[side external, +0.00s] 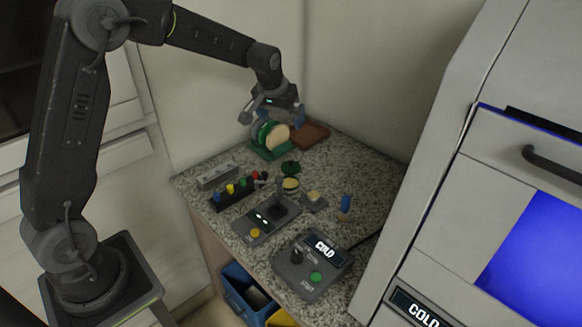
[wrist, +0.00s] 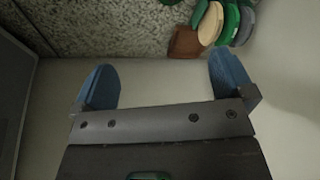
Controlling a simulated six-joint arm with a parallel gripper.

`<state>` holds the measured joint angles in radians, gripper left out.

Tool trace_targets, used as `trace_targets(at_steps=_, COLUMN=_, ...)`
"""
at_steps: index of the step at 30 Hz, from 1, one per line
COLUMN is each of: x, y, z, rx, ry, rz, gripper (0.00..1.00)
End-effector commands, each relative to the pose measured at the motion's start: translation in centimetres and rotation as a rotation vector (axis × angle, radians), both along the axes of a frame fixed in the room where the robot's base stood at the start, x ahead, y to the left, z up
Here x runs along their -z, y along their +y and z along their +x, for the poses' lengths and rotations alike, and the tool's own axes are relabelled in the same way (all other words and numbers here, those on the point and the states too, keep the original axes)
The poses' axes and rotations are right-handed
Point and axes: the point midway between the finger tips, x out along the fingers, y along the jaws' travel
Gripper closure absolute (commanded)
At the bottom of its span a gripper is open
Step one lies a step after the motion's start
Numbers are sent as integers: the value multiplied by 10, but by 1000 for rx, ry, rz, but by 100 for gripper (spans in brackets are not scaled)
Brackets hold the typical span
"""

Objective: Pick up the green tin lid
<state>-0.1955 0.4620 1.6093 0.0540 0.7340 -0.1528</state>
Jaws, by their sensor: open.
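My gripper (side external: 272,118) is open, its two blue fingers wide apart and nothing between them. It hangs at the back of the counter, just above a green rack holding upright discs. In the wrist view my gripper (wrist: 164,84) has the discs beyond its right finger, at the top. A cream disc (side external: 277,136) faces the side camera, with a green disc (side external: 264,132) behind it. The wrist view shows the cream disc (wrist: 211,23), the green disc (wrist: 229,24) and a grey-blue one.
Walls close off the back.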

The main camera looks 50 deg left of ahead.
Motion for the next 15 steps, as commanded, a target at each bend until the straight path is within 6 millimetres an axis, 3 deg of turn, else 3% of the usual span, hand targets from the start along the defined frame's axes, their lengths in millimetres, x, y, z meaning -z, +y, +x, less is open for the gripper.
trace_targets(at_steps=1, x=21, y=10, z=13, rx=-18, ry=15, rz=-4, gripper=0)
trace_targets(at_steps=6, x=68, y=31, z=40, rx=-59, ry=31, rz=-8, gripper=0)
trace_targets(at_steps=15, x=105, y=41, z=54, rx=-76, ry=41, rz=-11, gripper=0)
